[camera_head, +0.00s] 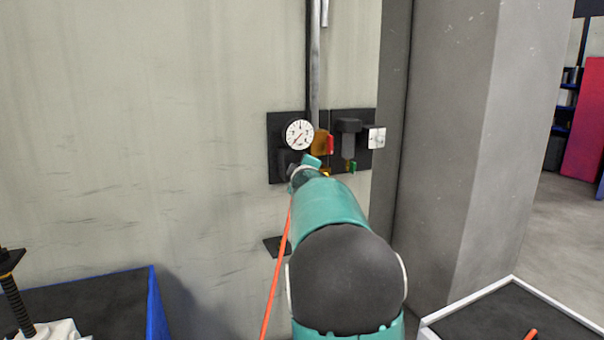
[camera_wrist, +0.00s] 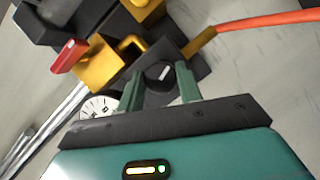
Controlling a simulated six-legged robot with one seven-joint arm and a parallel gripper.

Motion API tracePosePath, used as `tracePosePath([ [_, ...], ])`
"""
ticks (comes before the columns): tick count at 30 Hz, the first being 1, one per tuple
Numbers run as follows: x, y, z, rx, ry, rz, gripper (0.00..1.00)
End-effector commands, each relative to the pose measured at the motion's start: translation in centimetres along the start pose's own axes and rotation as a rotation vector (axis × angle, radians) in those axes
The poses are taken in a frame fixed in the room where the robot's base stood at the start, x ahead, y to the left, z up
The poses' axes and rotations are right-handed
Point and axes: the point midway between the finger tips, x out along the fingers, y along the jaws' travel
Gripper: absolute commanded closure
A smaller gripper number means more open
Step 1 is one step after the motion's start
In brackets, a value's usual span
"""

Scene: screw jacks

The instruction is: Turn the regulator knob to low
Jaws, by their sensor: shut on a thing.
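The regulator knob (camera_wrist: 157,72) is black with a short white mark on its face, seen in the wrist view. My gripper (camera_wrist: 159,86) has one green finger on each side of it and is shut on it. In the head view my gripper (camera_head: 302,172) reaches the lower left of the black wall panel (camera_head: 275,130), and my arm hides the knob there. The white pressure gauge (camera_head: 299,134) is just above the gripper; its reading is too small to tell. The gauge (camera_wrist: 97,107) is partly hidden by my gripper in the wrist view.
A brass block (camera_head: 320,142) with a red lever (camera_head: 331,145) is right of the gauge. A black filter unit (camera_head: 348,138) is further right. An orange hose (camera_head: 277,265) hangs beside my arm. A concrete pillar (camera_head: 450,130) stands right; a blue-edged bin (camera_head: 155,300) is lower left.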

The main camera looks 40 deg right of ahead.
Motion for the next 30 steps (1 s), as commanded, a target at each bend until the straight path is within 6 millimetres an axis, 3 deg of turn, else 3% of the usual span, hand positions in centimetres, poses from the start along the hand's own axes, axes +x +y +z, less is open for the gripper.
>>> tracePosePath([
  [15,0.04,0.11,0.19,0.23,-0.002,-0.095,0.88],
  [30,0.04,0.02,0.05,0.284,-0.001,-0.119,0.88],
])
